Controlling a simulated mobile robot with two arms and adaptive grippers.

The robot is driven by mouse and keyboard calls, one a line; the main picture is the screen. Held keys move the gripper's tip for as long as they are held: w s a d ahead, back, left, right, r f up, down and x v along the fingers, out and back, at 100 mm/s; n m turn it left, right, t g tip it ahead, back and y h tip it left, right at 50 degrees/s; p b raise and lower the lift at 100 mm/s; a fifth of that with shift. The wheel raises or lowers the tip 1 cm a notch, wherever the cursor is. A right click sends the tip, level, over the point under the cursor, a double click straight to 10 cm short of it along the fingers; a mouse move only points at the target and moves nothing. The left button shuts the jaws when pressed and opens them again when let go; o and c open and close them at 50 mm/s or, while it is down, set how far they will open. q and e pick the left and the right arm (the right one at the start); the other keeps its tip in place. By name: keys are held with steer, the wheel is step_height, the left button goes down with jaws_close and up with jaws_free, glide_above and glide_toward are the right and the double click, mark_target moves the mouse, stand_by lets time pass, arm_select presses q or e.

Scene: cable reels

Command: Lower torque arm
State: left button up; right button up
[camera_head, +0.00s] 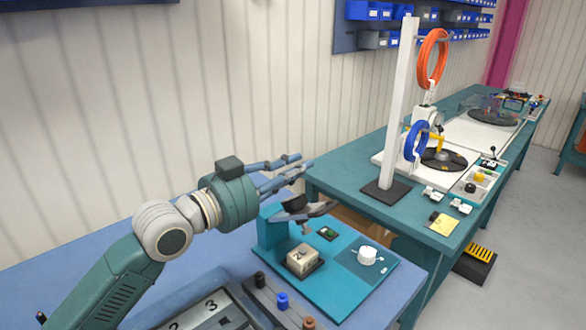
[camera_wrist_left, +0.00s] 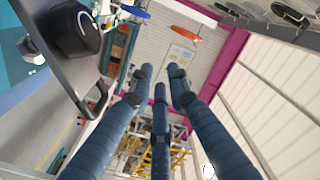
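My left gripper (camera_head: 299,170) reaches in from the left above the blue table, its blue fingers extended and apart. In the left wrist view its three fingers (camera_wrist_left: 160,95) are spread with nothing between them. Just below the fingers, a dark grey arm with a black rounded part (camera_head: 297,206) stands out from the top of a teal post (camera_head: 271,232); it looks like the torque arm and is raised above the teal base plate. The black part also shows at the upper left of the left wrist view (camera_wrist_left: 72,28), beside the fingers. I cannot tell whether they touch. My right gripper is not in view.
On the teal plate (camera_head: 335,292) are a beige block (camera_head: 302,259) and a white round part (camera_head: 367,255). Small black, blue and brown pegs stand at its front left. A white post (camera_head: 398,110) with orange (camera_head: 432,58) and blue (camera_head: 416,141) cable coils stands on the neighbouring table.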

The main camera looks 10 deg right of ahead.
arm_select(q)
steer(key=v, duration=1.2)
